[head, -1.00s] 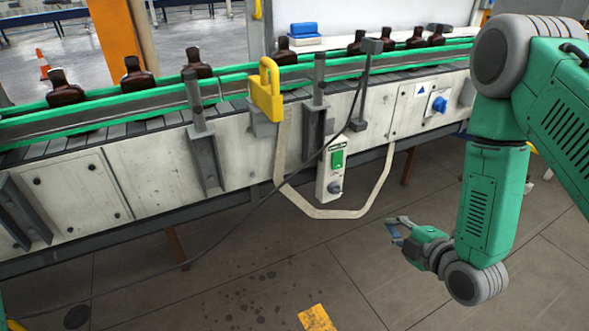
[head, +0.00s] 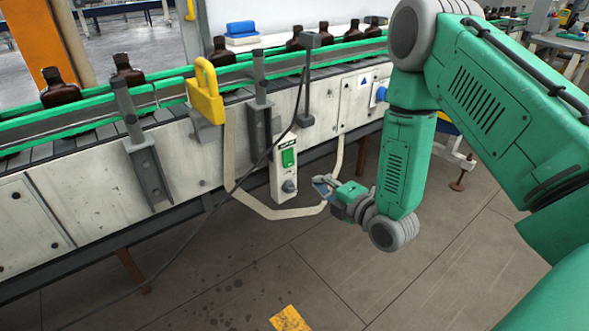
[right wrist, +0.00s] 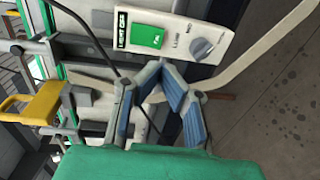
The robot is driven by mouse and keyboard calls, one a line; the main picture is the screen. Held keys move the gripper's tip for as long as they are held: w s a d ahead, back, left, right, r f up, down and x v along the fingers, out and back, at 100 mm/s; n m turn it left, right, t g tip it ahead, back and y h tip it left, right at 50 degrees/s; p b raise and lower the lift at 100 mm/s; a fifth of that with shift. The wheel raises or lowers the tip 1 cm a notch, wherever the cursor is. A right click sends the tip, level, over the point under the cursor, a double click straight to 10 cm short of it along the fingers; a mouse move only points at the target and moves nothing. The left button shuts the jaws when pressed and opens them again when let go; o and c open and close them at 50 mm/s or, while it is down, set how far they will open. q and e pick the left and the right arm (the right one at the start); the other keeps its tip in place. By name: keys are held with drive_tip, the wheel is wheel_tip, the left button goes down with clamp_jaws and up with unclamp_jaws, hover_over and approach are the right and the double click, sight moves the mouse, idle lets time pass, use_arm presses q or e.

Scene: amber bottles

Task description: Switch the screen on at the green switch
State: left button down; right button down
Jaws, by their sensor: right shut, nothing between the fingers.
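The green switch (head: 288,157) is a rectangular green rocker on a white control box (head: 283,190) that hangs at the front of the conveyor. A grey knob (head: 290,186) sits below it. In the right wrist view the green switch (right wrist: 146,36) appears at the top, just beyond the fingers, with the grey knob (right wrist: 201,48) to its right. My right gripper (head: 322,186) is shut and empty, to the right of the box and a little lower than the switch, apart from it. The right gripper (right wrist: 165,72) also shows in the wrist view. No screen is identifiable. My left gripper is out of view.
A conveyor with green rails (head: 165,85) carries several amber bottles (head: 125,72). A yellow handle (head: 206,92) stands on its edge. A black cable (head: 245,178) crosses in front, and a pale strap (head: 262,208) loops below the box. The floor in front is open.

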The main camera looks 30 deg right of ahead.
sight(291, 166)
drive_tip(key=w, duration=0.6)
drive_tip(key=w+f+b, duration=0.1)
drive_tip(key=w, duration=0.2)
drive_tip(key=shift+w+a+f, duration=0.1)
drive_tip(key=shift+w+a, duration=0.3)
drive_tip(key=shift+w+f+b, duration=0.1)
drive_tip(key=shift+f+b, duration=0.1)
drive_tip(key=shift+b, duration=0.25)
drive_tip(key=shift+w+r, duration=0.1)
drive_tip(key=shift+t, duration=0.3)
